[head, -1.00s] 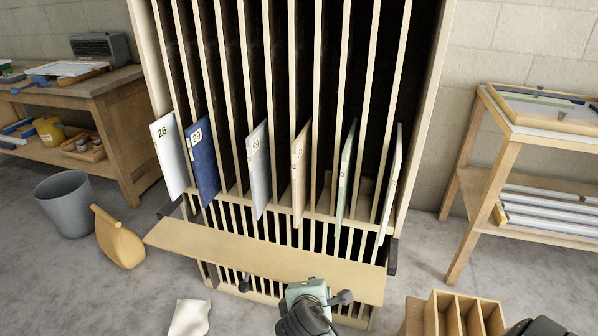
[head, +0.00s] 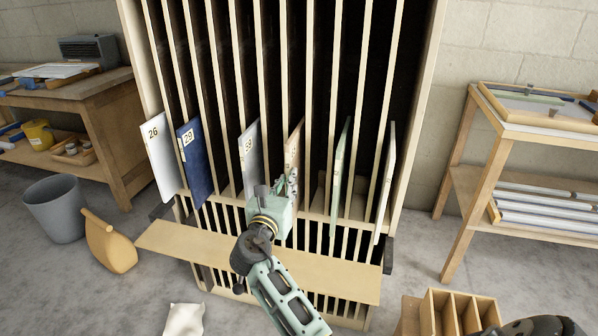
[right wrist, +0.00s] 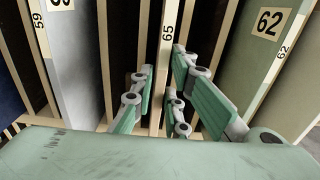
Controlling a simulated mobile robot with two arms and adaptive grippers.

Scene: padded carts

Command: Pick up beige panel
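The beige panel (head: 294,143) stands upright in a slot near the middle of the rack, partly hidden by my right gripper in the head view. In the right wrist view it shows nearly edge-on as a narrow beige strip (right wrist: 168,60) marked 65. My right gripper (head: 288,182) is in front of the panel's lower front edge. In the right wrist view its fingers (right wrist: 163,70) are spread, one on each side of the strip. I cannot tell whether either finger touches it. My left gripper is not in view.
A grey panel (head: 249,150) marked 59 is left of the beige one, and a green panel (head: 341,170) marked 62 is right. The rack (head: 437,60) has a wooden ledge (head: 190,243) in front. A slotted wooden box (head: 455,305) stands at lower right.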

